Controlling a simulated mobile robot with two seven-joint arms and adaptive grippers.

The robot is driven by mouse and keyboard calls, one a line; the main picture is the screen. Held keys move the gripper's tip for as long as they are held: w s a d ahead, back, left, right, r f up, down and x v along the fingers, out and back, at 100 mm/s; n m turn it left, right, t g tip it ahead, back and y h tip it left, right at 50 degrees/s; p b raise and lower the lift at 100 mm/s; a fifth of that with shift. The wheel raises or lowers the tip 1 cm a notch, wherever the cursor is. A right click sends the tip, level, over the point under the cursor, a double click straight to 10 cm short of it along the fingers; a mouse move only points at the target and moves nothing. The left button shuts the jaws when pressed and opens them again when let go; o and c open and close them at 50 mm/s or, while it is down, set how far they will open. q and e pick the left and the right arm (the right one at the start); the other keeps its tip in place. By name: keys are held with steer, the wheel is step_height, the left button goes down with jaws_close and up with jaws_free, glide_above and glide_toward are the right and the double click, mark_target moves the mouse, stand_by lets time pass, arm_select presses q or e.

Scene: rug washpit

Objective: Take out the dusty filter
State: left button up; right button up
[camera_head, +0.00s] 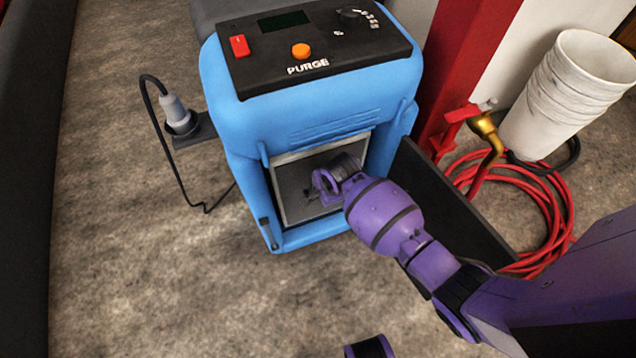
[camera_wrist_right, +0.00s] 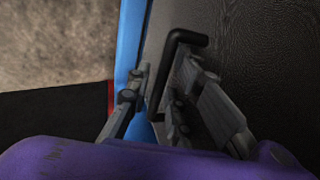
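The filter (camera_head: 291,190) is a grey panel in a light frame, seated in the front opening of the blue machine (camera_head: 232,130). In the right wrist view its dark, textured face (camera_wrist_right: 250,50) fills the right side, with a black bar handle (camera_wrist_right: 188,37) standing out from it. My right gripper (camera_head: 322,197) is at the filter's front and hides part of it. In the right wrist view its two fingers (camera_wrist_right: 165,80) are apart, with the handle between them; I cannot tell whether either finger touches it. My left gripper is not in view.
A dark door panel (camera_head: 455,205) stands open to the right of the opening. Red hose (camera_head: 555,215), a brass tap (camera_head: 487,128) and white buckets (camera_head: 570,95) are farther right. A plug and cable (camera_head: 176,108) are at the machine's left. The floor in front is clear.

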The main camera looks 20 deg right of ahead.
jaws_close()
steer(key=shift+r, duration=0.15)
